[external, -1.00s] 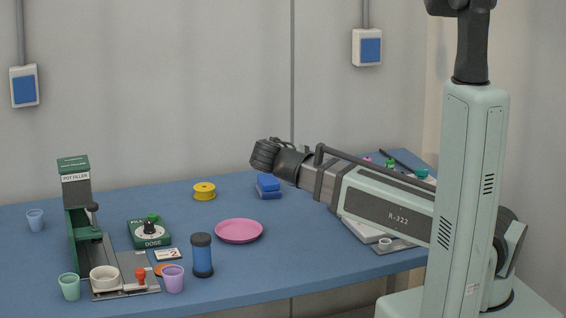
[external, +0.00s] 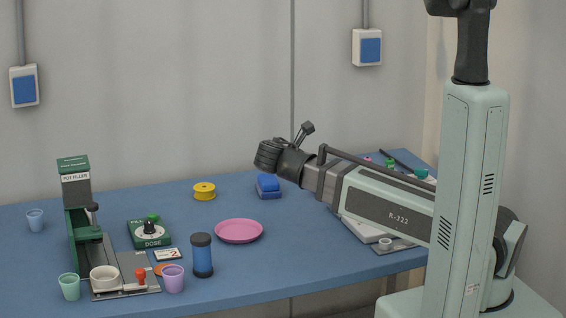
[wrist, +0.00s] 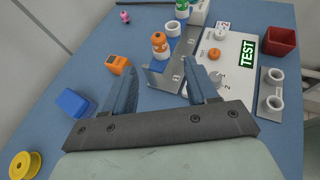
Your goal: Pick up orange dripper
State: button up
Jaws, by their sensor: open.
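In the external view my arm reaches over the right part of the table, and I cannot make out the dripper or the fingers there.
An orange box (wrist: 118,65) is left of the dripper, and a white cup (wrist: 173,28) and green bottle (wrist: 182,8) are behind it. The grey bracket (wrist: 178,62) and white TEST panel (wrist: 222,65) are to the right. A blue block (wrist: 72,103) lies left.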

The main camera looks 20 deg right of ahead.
jog(key=shift+x, duration=6.2)
jog(key=shift+w+r, duration=0.1)
jog(key=shift+r, duration=0.05)
jog(key=shift+c, duration=0.2)
jog(key=c, duration=1)
jog(key=shift+c, duration=0.2)
